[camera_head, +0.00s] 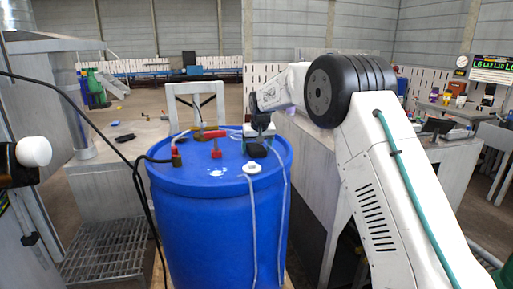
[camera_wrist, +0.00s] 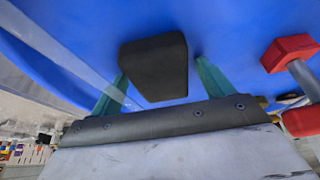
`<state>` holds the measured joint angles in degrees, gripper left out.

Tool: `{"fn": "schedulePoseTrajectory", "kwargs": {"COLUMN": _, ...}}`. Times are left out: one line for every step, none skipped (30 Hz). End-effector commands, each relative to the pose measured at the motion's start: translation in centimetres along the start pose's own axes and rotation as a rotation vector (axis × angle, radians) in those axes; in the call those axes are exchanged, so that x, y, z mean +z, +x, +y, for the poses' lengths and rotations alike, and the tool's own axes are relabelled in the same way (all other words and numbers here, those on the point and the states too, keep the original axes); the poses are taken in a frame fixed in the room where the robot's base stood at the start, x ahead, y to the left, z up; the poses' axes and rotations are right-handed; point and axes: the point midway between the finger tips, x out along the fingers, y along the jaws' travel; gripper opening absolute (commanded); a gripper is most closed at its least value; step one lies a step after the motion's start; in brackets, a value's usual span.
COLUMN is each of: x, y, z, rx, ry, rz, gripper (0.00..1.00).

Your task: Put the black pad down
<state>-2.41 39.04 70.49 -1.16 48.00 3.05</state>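The black pad (camera_wrist: 155,68) shows in the wrist view between the two teal fingers of my gripper (camera_wrist: 160,75), against the blue barrel top. The left fingertip is at or very near the pad's left edge, and a blue gap shows between the pad and the right finger. The gripper looks open around the pad. In the head view my gripper (camera_head: 257,142) points down at the right part of the top of the blue barrel (camera_head: 215,225). The pad cannot be told apart from the gripper there. Whether the pad rests fully on the barrel is hard to tell.
A red-handled valve (camera_head: 215,140) and a brass fitting with a black hose (camera_head: 176,158) stand on the barrel top, left of my gripper. A white cap with a tube (camera_head: 252,168) is in front. The red valve also shows at right in the wrist view (camera_wrist: 290,52).

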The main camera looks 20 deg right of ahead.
Motion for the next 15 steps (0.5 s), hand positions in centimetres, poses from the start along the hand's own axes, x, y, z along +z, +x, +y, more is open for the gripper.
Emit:
{"fn": "schedulePoseTrajectory", "kwargs": {"x": 0.0, "y": 0.0, "z": 0.0, "rx": 0.0, "ry": 0.0, "rz": 0.0, "gripper": 0.8}}
{"fn": "schedulePoseTrajectory", "kwargs": {"x": 0.0, "y": -0.1, "z": 0.0, "rx": 0.0, "ry": 0.0, "rz": 0.0, "gripper": 0.8}}
{"fn": "schedulePoseTrajectory", "kwargs": {"x": -0.1, "y": -0.2, "z": 0.0, "rx": 0.0, "ry": 0.0, "rz": 0.001, "gripper": 0.8}}
{"fn": "schedulePoseTrajectory", "kwargs": {"x": -0.1, "y": -0.4, "z": 0.0, "rx": 0.0, "ry": 0.0, "rz": 0.001, "gripper": 0.8}}
{"fn": "schedulePoseTrajectory", "kwargs": {"x": -0.1, "y": -0.7, "z": 0.0, "rx": 0.0, "ry": 0.0, "rz": 0.002, "gripper": 0.8}}
{"fn": "schedulePoseTrajectory", "kwargs": {"x": -0.2, "y": -1.1, "z": 0.0, "rx": 0.0, "ry": 0.0, "rz": 0.002, "gripper": 0.8}}
{"fn": "schedulePoseTrajectory", "kwargs": {"x": -0.2, "y": -1.5, "z": 0.0, "rx": 0.0, "ry": 0.0, "rz": 0.002, "gripper": 0.8}}
{"fn": "schedulePoseTrajectory", "kwargs": {"x": -0.2, "y": -2.0, "z": 0.0, "rx": 0.0, "ry": 0.0, "rz": 0.002, "gripper": 0.8}}
{"fn": "schedulePoseTrajectory", "kwargs": {"x": -0.2, "y": -2.8, "z": 0.0, "rx": 0.0, "ry": 0.0, "rz": 0.003, "gripper": 0.8}}
{"fn": "schedulePoseTrajectory", "kwargs": {"x": -0.2, "y": -3.5, "z": 0.0, "rx": 0.0, "ry": 0.0, "rz": 0.004, "gripper": 0.8}}
{"fn": "schedulePoseTrajectory", "kwargs": {"x": -0.2, "y": -4.1, "z": 0.0, "rx": 0.0, "ry": 0.0, "rz": 0.003, "gripper": 0.8}}
{"fn": "schedulePoseTrajectory", "kwargs": {"x": -0.2, "y": -5.0, "z": 0.0, "rx": 0.0, "ry": 0.0, "rz": 0.003, "gripper": 0.8}}
{"fn": "schedulePoseTrajectory", "kwargs": {"x": -0.2, "y": -5.7, "z": 0.0, "rx": 0.0, "ry": 0.0, "rz": 0.003, "gripper": 0.8}}
{"fn": "schedulePoseTrajectory", "kwargs": {"x": -0.1, "y": -6.3, "z": 0.0, "rx": 0.0, "ry": 0.0, "rz": 0.003, "gripper": 0.8}}
{"fn": "schedulePoseTrajectory", "kwargs": {"x": -0.1, "y": -7.3, "z": 0.0, "rx": 0.0, "ry": 0.0, "rz": 0.003, "gripper": 0.8}}
